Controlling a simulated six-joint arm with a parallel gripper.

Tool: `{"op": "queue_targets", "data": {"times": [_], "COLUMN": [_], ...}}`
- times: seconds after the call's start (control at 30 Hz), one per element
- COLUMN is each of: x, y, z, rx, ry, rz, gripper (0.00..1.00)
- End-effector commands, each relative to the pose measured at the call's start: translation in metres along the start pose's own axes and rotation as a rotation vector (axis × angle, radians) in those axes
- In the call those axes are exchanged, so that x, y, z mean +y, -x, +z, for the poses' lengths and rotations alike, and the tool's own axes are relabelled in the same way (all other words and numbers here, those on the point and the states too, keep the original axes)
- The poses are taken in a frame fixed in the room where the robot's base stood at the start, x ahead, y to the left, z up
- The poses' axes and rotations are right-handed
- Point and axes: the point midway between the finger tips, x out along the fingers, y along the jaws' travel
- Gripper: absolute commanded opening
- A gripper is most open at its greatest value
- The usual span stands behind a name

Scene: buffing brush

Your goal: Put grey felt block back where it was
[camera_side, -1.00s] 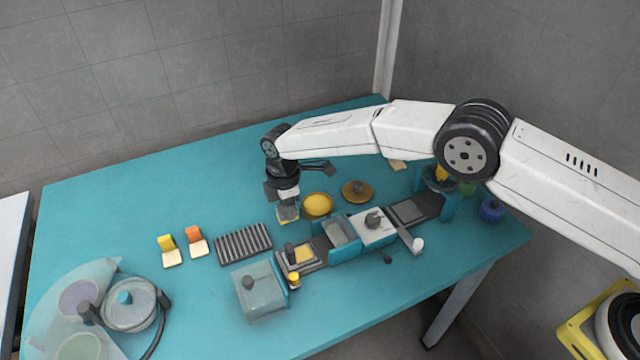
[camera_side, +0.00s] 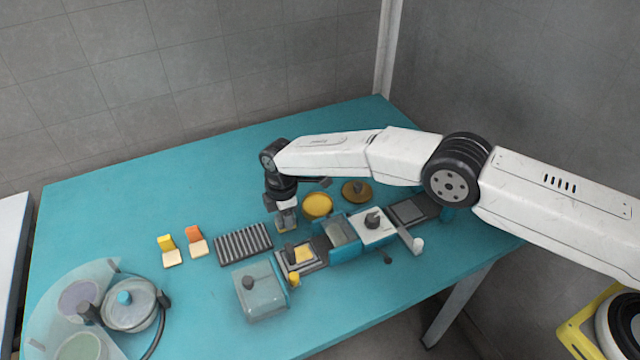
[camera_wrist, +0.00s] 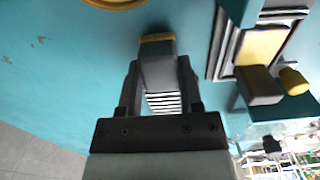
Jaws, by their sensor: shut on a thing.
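My gripper (camera_side: 285,217) is shut on a grey block with a yellow lower edge, which I take as the grey felt block (camera_wrist: 157,62). In the wrist view the block sits between my two fingers (camera_wrist: 158,85), its yellow edge facing away from the wrist. In the side view the block (camera_side: 287,228) is low over the blue table, just right of the ribbed rack and left of the yellow round dish. Whether it touches the table I cannot tell. The block is partly hidden by my fingers.
Around it are a ribbed rack (camera_side: 243,243), a yellow dish (camera_side: 318,204) and a tray with a yellow pad (camera_side: 301,257). A lidded grey box (camera_side: 262,292) stands in front. Yellow (camera_side: 168,250) and orange (camera_side: 197,245) blocks are at left. The back left table is clear.

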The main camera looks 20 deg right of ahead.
Motion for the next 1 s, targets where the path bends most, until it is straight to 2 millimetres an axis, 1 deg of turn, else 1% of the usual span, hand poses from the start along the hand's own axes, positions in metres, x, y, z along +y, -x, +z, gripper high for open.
{"op": "queue_targets", "data": {"times": [0.07, 0.5, 0.53, 0.57, 0.6, 0.63, 1.0], "x": [0.0001, 0.0001, 0.0000, 0.0001, 0.0000, 0.0000, 0.0002], "y": [-0.0029, -0.0065, -0.0068, -0.0066, -0.0065, -0.0065, -0.0056], "z": [-0.0001, -0.0001, -0.0001, -0.0001, -0.0001, -0.0001, -0.0002], "rx": [0.001, 0.001, 0.000, 0.000, 0.000, 0.001, 0.001], "ry": [0.000, 0.000, 0.000, 0.000, 0.000, 0.000, 0.000], "rz": [0.001, 0.001, 0.001, 0.001, 0.001, 0.001, 0.001], "gripper": [0.00, 0.00, 0.49, 0.59, 0.71, 0.81, 0.81]}}
